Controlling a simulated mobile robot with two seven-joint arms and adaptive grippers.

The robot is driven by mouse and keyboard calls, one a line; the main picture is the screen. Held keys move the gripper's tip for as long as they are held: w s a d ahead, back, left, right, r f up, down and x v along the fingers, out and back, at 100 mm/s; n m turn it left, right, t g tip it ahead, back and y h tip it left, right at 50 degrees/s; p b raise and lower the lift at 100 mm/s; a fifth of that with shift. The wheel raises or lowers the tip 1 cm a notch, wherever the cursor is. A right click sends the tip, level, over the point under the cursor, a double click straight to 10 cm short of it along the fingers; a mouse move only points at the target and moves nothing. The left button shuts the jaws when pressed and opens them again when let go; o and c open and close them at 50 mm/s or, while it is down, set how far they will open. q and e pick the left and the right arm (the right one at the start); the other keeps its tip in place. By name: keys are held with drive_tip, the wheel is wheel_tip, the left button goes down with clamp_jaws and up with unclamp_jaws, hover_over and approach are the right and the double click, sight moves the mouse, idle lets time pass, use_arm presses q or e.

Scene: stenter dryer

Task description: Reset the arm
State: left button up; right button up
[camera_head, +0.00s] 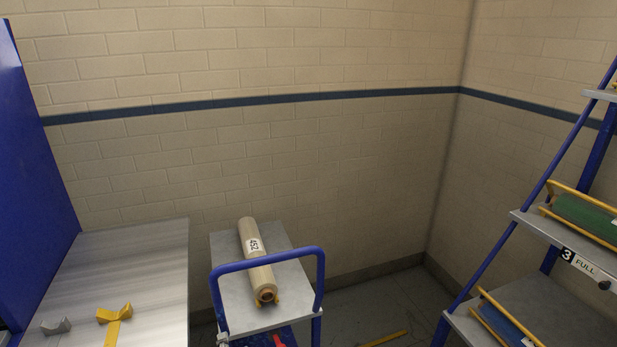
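Neither of my grippers shows in the head view, and I see no part of either arm that I can be sure of. A beige roll (255,252) with a white label reading 452 lies lengthwise on a grey-topped cart (222,272) with a blue push handle (268,260). Its near end rests by a small yellow support. Nothing of mine is seen touching the roll.
At left is a grey table (150,262) beside a tall blue panel (35,180), with a yellow bracket (115,318) and a grey bracket (55,326). At right, a blue-framed rack (500,245) holds a green roll (587,218). A yellow strip (384,339) marks the floor.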

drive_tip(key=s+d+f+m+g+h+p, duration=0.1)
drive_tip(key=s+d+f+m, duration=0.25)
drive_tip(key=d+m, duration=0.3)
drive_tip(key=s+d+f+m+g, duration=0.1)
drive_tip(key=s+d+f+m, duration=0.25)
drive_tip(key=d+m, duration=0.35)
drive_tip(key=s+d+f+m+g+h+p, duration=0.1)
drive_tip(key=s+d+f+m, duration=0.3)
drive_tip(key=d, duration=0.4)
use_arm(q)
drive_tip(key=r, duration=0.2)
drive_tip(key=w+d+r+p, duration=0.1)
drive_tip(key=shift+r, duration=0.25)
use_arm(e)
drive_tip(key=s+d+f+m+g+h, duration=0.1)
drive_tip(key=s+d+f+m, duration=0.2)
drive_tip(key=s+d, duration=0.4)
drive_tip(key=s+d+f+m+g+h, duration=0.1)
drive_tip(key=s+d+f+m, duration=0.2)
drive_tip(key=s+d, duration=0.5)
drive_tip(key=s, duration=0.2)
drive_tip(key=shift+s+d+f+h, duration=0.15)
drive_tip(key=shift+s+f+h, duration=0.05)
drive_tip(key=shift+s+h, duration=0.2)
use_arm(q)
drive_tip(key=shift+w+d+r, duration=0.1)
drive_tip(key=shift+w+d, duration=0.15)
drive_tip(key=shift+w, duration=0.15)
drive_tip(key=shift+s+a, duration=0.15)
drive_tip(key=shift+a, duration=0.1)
